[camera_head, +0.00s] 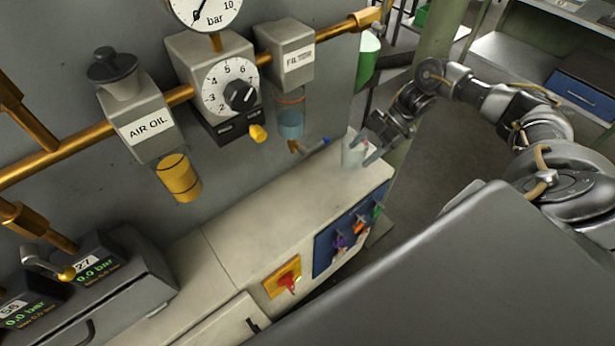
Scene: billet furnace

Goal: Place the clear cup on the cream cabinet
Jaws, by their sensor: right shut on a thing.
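The cream cabinet (262,220) stands along the grey wall, with its long flat top running to the upper right. The clear cup (352,153) is upright at the far right end of that top. My right gripper (367,153) comes in from the right and is shut on the cup. The cup's base appears at the cabinet top, but I cannot tell whether it touches. My left gripper is not in view.
On the wall above are brass pipes, an AIR OIL unit (143,117), a dial regulator (229,85) and a FILTER unit (290,58). A red knob (288,283) and a blue panel (331,246) are on the cabinet front. The cabinet top's middle is clear.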

